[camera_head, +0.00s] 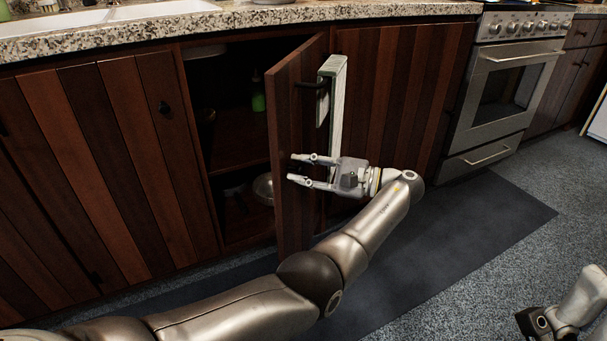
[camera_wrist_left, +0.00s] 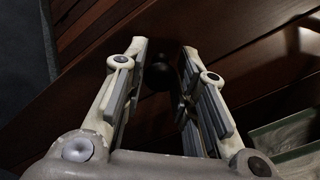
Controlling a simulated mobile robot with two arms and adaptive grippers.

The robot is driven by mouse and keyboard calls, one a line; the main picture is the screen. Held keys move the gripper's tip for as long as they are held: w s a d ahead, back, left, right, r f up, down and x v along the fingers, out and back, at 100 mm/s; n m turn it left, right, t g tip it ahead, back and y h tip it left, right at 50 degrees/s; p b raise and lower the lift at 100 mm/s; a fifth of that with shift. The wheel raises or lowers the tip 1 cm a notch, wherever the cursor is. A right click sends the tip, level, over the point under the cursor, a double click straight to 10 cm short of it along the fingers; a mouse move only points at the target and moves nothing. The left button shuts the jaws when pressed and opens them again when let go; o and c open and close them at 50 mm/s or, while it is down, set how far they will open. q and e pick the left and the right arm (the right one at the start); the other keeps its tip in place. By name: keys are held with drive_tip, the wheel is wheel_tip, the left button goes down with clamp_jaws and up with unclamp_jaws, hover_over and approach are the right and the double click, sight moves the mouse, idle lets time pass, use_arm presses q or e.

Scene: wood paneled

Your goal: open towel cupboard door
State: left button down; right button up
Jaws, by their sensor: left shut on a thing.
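The towel cupboard door (camera_head: 290,130) has dark wood planks and stands ajar, swung outward from the counter front. A pale green-white towel (camera_head: 338,110) hangs from a dark bar on its outer face; a pale towel-like edge also shows in the left wrist view (camera_wrist_left: 295,140). My left gripper (camera_head: 299,170) is at the door's outer face, below the bar. In the left wrist view its fingers (camera_wrist_left: 163,50) are either side of a dark round knob (camera_wrist_left: 158,75) and shut on it. The contact itself is partly hidden. My right gripper's fingers do not show.
The open cupboard (camera_head: 235,150) holds a green bottle (camera_head: 258,100) and a metal bowl (camera_head: 263,188). The oven (camera_head: 505,95) stands right. A dark mat (camera_head: 450,235) covers clear floor in front.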

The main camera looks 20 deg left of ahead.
sight(286, 127)
use_arm(q)
drive_tip(key=shift+d+f, duration=0.1)
drive_tip(key=shift+d, duration=0.05)
drive_tip(key=c, duration=1.1)
unclamp_jaws()
drive_tip(key=shift+c, duration=0.2)
drive_tip(key=shift+r, duration=0.2)
wheel_tip(286, 127, up, 10)
drive_tip(key=shift+c, duration=0.2)
